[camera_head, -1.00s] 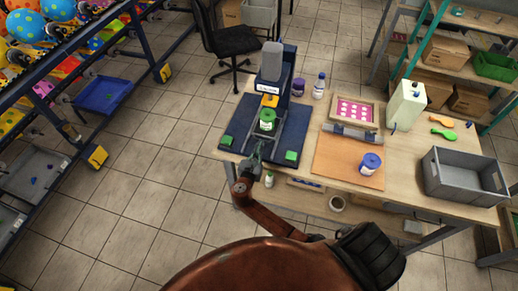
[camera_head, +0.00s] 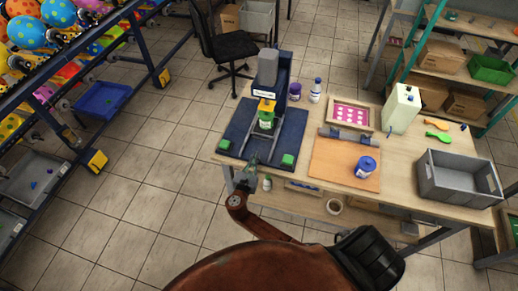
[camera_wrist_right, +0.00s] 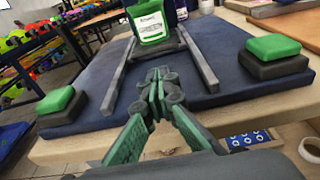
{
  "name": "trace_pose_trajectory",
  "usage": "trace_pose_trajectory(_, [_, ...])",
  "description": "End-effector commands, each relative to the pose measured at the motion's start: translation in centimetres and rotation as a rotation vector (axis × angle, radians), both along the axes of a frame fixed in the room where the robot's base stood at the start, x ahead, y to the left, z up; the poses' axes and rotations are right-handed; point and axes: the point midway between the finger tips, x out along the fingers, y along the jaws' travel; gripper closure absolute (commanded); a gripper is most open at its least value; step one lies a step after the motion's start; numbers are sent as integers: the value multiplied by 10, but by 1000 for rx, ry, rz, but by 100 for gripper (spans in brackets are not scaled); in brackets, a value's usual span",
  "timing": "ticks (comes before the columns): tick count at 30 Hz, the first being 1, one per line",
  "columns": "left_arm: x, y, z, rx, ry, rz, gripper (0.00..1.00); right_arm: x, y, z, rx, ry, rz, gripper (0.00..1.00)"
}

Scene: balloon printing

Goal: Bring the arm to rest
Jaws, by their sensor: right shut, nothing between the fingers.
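My right gripper (camera_head: 253,160) is shut and empty at the front edge of the blue press base, and its arm reaches in from below. In the right wrist view its closed fingertips (camera_wrist_right: 160,78) point at the press, low between two dark rails. A green-and-white jar (camera_head: 266,122) stands upright in the press (camera_head: 268,68), under a yellow part (camera_head: 266,107) that hides its top. The jar also shows in the right wrist view (camera_wrist_right: 153,25), clear of the fingers. My left gripper is not in view.
Green pads on dark blocks (camera_wrist_right: 62,100) (camera_wrist_right: 273,47) flank the gripper on the base. A wooden board with a blue-lidded jar (camera_head: 365,167) and a grey crate (camera_head: 460,180) are to the right. A small bottle (camera_head: 267,184) stands below the table edge.

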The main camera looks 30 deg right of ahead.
Motion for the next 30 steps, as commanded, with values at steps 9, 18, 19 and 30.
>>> trace_pose_trajectory(9, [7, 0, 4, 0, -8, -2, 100, -36, 43, 7, 2, 1, 2, 100])
trace_pose_trajectory(18, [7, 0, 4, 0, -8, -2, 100, -43, 51, 9, 0, 0, 1, 100])
trace_pose_trajectory(19, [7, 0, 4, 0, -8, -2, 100, -43, 51, 9, 0, 0, 1, 100])
trace_pose_trajectory(30, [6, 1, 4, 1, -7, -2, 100, -126, -20, -33, 539, -218, -309, 100])
